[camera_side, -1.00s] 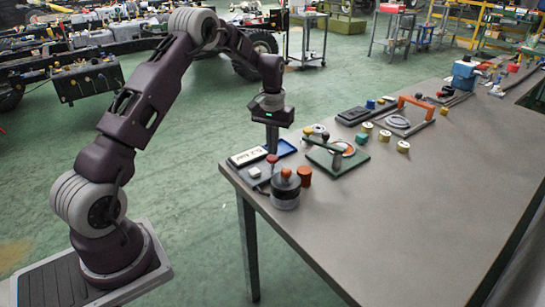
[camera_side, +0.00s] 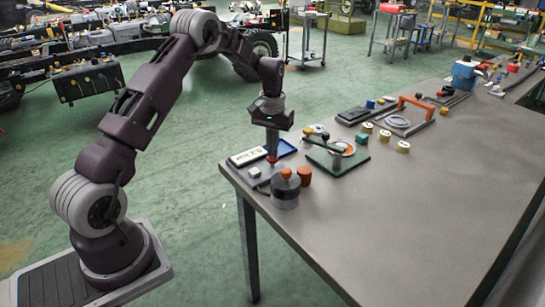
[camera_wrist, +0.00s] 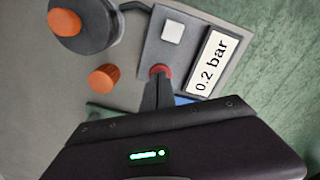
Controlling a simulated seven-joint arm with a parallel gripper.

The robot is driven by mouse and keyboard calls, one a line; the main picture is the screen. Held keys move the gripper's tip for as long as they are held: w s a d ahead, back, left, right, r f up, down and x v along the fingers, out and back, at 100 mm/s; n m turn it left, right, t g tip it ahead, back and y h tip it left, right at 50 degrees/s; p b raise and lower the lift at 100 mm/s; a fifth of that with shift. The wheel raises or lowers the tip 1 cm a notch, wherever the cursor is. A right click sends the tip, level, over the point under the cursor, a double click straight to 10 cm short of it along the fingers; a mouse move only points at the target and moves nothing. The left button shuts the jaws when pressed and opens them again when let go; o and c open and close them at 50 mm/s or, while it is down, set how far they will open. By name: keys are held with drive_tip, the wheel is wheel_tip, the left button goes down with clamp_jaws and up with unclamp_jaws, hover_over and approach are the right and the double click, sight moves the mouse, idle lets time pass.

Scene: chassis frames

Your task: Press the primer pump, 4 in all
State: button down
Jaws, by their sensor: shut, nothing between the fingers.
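A grey panel (camera_wrist: 150,45) carries a red round-topped button (camera_wrist: 160,70), a white square button (camera_wrist: 172,32) and a white display (camera_wrist: 208,62) that reads "0.2 bar". In the side view the red button (camera_side: 272,160) sits near the table's near-left corner. My gripper (camera_side: 272,153) is shut and empty, pointing down with its fingertips right at the top of the red button. In the wrist view the fingertips (camera_wrist: 158,80) cover part of the button. I cannot tell how far it is pressed down.
A dark round canister (camera_side: 285,192) with an orange knob stands close by, joined to the panel by a hose. An orange cap (camera_side: 304,176) stands beside it. A blue tray (camera_side: 283,149) and a green plate (camera_side: 340,160) lie behind.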

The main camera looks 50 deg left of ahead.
drive_tip(key=shift+f, duration=0.8)
drive_tip(key=shift+r, duration=1.45)
drive_tip(key=shift+f, duration=0.35)
drive_tip(key=shift+f, duration=1.1)
drive_tip(key=shift+r, duration=1.45)
